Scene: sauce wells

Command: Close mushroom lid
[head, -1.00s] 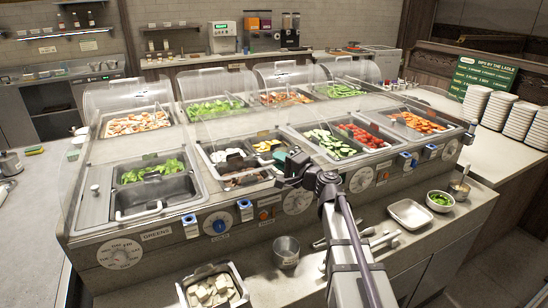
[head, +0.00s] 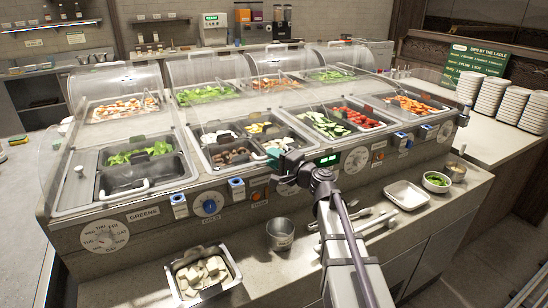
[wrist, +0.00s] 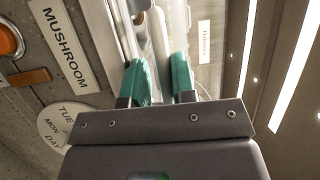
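My gripper (head: 273,156) is at the front edge of the middle well (head: 228,172), in front of its right compartments. In the wrist view its two teal fingers (wrist: 159,80) stand apart, one on each side of a pale bar (wrist: 158,35). The bar looks like a lid handle, but I cannot tell whether the fingers touch it. A white "MUSHROOM" label (wrist: 62,47) is left of the fingers on the counter front. The mushroom lid cannot be made out clearly; my gripper and arm hide part of that area.
The greens well (head: 150,183) with a white handle is on the left. Clear curved covers (head: 205,68) stand behind the front wells. A metal cup (head: 280,234), a pan of white cubes (head: 190,293), a tray (head: 406,195) and bowls (head: 437,182) occupy the lower shelf.

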